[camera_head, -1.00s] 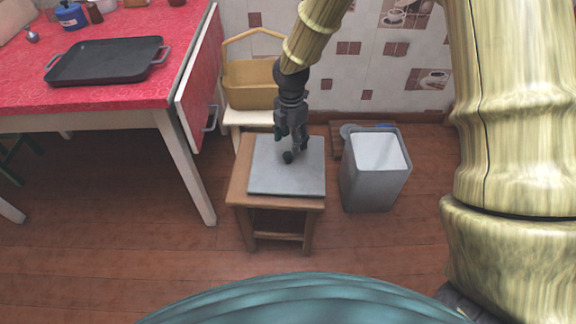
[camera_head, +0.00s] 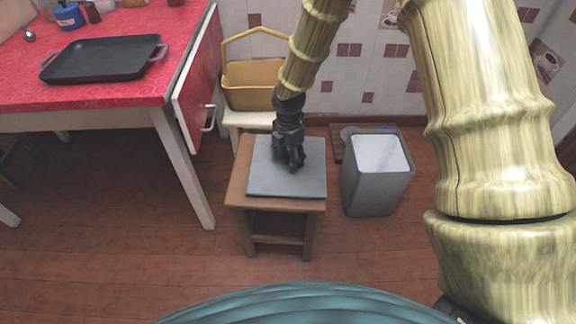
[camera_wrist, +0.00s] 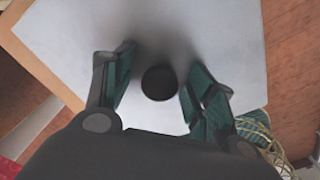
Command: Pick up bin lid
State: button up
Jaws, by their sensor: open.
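The bin lid (camera_head: 264,181) is a flat grey square panel lying on a small wooden stool (camera_head: 236,192). It fills much of the wrist view (camera_wrist: 230,50), where its round dark knob (camera_wrist: 159,82) stands near the middle. My gripper (camera_head: 293,168) points down over the lid. In the wrist view its two fingers (camera_wrist: 157,88) are open, one on each side of the knob, with gaps between. In the head view the gripper hides the knob. The grey bin (camera_head: 372,190) stands open on the floor right of the stool.
A red-topped table (camera_head: 110,97) with a black tray (camera_head: 105,59) and an open drawer front (camera_head: 198,85) is at the left. A yellow basket (camera_head: 250,88) sits on a white stool behind. The tiled wall closes the back. Floor in front is clear.

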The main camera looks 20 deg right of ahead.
jog(key=c, duration=1.2)
jog(key=shift+r, duration=0.1)
jog(key=shift+c, duration=0.2)
